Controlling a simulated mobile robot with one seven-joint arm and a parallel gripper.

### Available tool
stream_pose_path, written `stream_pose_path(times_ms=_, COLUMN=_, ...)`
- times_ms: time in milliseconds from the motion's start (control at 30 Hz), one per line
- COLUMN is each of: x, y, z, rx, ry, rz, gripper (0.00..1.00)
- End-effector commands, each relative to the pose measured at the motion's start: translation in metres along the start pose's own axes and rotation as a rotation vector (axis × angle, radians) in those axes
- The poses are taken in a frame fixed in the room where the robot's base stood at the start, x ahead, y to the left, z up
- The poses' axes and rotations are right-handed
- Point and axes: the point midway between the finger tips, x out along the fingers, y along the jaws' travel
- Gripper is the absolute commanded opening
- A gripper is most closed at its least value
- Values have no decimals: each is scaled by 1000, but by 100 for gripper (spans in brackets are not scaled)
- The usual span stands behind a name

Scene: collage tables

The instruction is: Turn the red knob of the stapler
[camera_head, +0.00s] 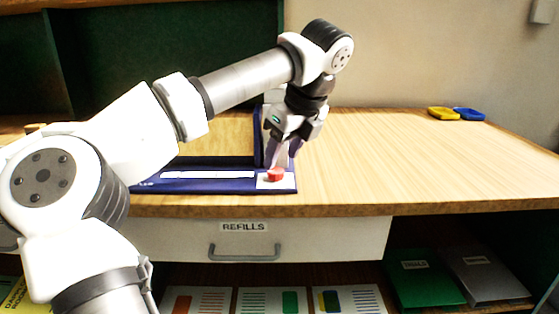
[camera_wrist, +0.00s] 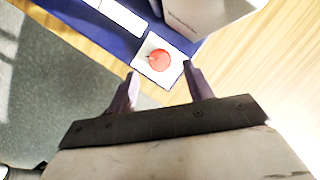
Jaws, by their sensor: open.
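The red knob (camera_head: 276,174) sits on a white square at the front right corner of a dark blue frame (camera_head: 215,186) on the table. It also shows in the wrist view as a red disc (camera_wrist: 159,60) on the white square, with a small dark mark near its left edge. My gripper (camera_head: 283,158) is above and just behind the knob, pointing down. In the wrist view my gripper (camera_wrist: 162,80) is open, its two purple fingers spread either side of the white square's near end. Nothing is between the fingertips; whether they touch the square cannot be told. No separate stapler body is recognisable.
The wooden tabletop (camera_head: 400,160) is clear to the right. A yellow piece (camera_head: 443,113) and a blue piece (camera_head: 469,114) lie at its back edge. Below the front edge is a drawer (camera_head: 300,238) labelled REFILLS, with folders (camera_head: 425,278) on the shelf beneath.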

Motion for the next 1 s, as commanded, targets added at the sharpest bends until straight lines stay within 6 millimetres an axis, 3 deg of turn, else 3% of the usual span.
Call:
stream_pose_path(times_ms=33, x=-16, y=-1, z=0, rx=2, ry=0, rz=-4, gripper=52)
stream_pose_path(times_ms=300, x=-83, y=0, z=2, rx=2, ry=1, rz=-2, gripper=52)
stream_pose_path(times_ms=600, x=-100, y=0, z=0, rx=1, ry=1, rz=0, gripper=52)
stream_pose_path(times_ms=1000, x=-100, y=0, z=0, rx=1, ry=1, rz=0, gripper=52)
